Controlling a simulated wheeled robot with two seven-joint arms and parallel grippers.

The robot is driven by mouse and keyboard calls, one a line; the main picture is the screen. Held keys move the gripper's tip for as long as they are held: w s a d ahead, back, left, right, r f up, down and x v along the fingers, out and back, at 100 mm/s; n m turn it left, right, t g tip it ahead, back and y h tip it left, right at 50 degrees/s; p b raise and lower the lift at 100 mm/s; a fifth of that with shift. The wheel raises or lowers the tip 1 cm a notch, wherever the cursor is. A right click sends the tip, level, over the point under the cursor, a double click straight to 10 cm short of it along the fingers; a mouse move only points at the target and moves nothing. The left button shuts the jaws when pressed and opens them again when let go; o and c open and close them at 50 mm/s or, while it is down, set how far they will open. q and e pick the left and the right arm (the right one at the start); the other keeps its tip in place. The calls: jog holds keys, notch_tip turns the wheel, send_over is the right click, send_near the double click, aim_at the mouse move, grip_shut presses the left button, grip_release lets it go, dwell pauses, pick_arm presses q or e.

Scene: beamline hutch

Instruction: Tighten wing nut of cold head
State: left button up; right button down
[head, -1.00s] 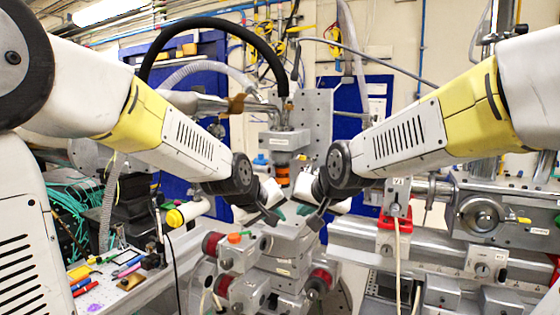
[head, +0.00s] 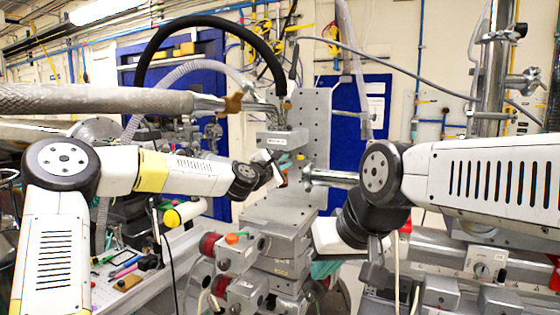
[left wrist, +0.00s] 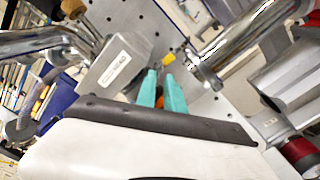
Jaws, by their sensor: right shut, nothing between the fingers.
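The cold head (head: 283,139) is a grey labelled block in front of a perforated metal plate. It also shows in the left wrist view (left wrist: 118,66). A brass-coloured winged piece (head: 233,103), which looks like the wing nut, sits on the pipe joint at the end of the braided hose. My left gripper (head: 284,172) is just below the cold head block. In the left wrist view its two teal fingers (left wrist: 161,80) stand apart with nothing clearly held; an orange part shows behind them. My right gripper (head: 325,268) is shut and empty, low in front of the column, partly hidden by its own wrist.
The braided hose (head: 110,98) runs across the left, above my left arm. A black hose (head: 200,22) arches over the cold head. The perforated plate (head: 312,120) stands close behind. A horizontal metal tube (head: 335,178) is right of my left gripper. Tools lie on the bench (head: 135,285).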

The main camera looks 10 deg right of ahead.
aim_at(292, 158)
pick_arm(q)
jog(key=shift+x, duration=2.25)
grip_shut()
jog(key=shift+m, duration=0.4)
jog(key=m, duration=0.5)
jog(key=shift+d+f+m, duration=0.15)
jog(key=shift+m, duration=0.15)
jog(key=m, duration=0.6)
jog(key=shift+f, duration=0.15)
jog(key=shift+f, duration=0.1)
